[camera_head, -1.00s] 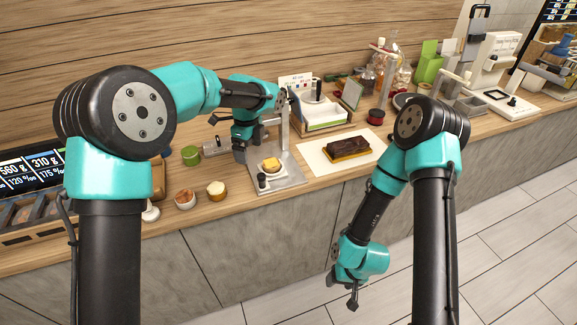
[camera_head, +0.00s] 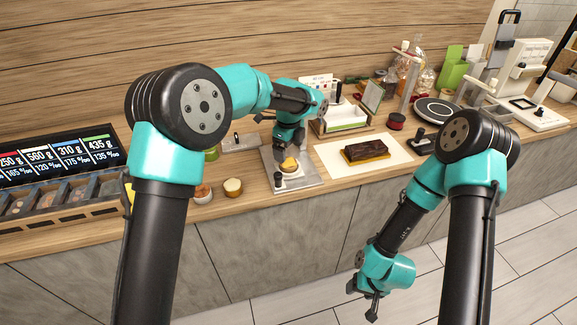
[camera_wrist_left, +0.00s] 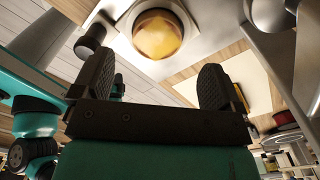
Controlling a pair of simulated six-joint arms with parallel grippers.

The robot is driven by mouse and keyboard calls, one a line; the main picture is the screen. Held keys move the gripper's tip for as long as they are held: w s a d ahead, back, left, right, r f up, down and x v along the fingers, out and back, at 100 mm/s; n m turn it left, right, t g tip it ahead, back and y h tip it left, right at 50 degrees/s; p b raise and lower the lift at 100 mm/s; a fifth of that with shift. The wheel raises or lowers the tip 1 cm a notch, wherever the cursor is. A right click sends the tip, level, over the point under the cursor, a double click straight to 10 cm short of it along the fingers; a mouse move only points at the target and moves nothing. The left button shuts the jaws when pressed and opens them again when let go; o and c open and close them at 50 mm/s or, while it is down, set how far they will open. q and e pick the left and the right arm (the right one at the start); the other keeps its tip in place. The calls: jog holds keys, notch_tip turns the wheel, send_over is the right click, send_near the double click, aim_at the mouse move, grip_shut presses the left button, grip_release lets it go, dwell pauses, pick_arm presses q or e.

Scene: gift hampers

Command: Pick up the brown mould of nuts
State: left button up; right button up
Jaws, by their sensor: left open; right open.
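A small brown round cup (camera_head: 203,193) stands near the counter's front edge; whether it holds nuts is too small to tell. A pale yellow-topped cup (camera_head: 233,187) stands just right of it. A yellow piece (camera_head: 289,165) rests on a metal stand (camera_head: 308,182); in the left wrist view the yellow piece (camera_wrist_left: 157,38) sits on a round white dish beyond the fingertips. My left gripper (camera_head: 284,153) is open and empty, pointing down close above the yellow piece; its two fingers (camera_wrist_left: 155,80) are spread in the wrist view. My right gripper (camera_head: 366,300) is open and hangs low in front of the counter.
A chocolate-topped block (camera_head: 366,151) lies on a white sheet (camera_head: 334,162) right of the stand. A compartment tray (camera_head: 100,208) is at left below a price screen (camera_head: 60,158). A green round item (camera_head: 211,154) is partly hidden behind my left arm. A box (camera_head: 343,122) stands behind the stand.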

aim_at(288, 162)
pick_arm(q)
jog(key=shift+f, duration=0.15)
jog(key=shift+s+a+f, duration=0.15)
jog(key=shift+f, duration=2.45)
jog(key=c, duration=1)
jog(key=shift+r, duration=0.1)
